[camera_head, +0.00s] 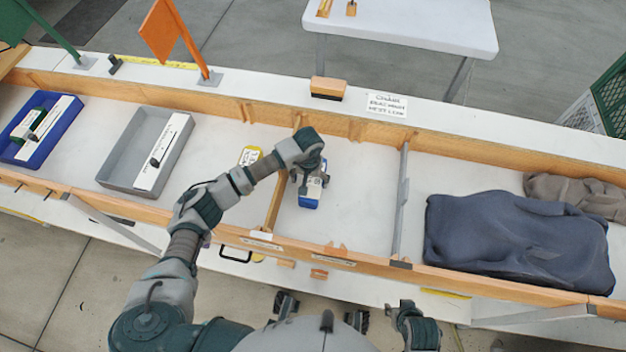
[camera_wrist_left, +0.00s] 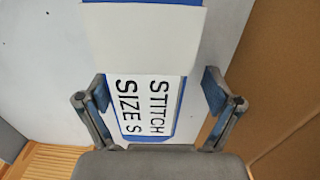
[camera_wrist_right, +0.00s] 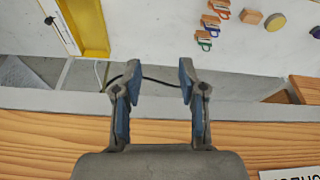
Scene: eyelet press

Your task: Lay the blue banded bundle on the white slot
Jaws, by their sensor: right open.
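The blue banded bundle (camera_head: 309,202) lies on the white floor of a middle bay, between a wooden divider and a grey metal one. In the left wrist view the bundle (camera_wrist_left: 158,110) is blue with a white band and a label reading "STITCH SIZE S". My left gripper (camera_wrist_left: 155,92) is open over it, one finger on each side, with gaps showing. In the head view the left gripper (camera_head: 311,178) partly hides the bundle. My right gripper (camera_wrist_right: 157,85) is open and empty. I cannot single out the white slot among the white-floored bays.
A blue tray (camera_head: 27,160) and a grey tray (camera_head: 122,178) stand at the left, each with a white card. A yellow item (camera_head: 250,156) lies left of the wooden divider (camera_head: 274,208). The metal divider (camera_head: 401,205) stands between.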

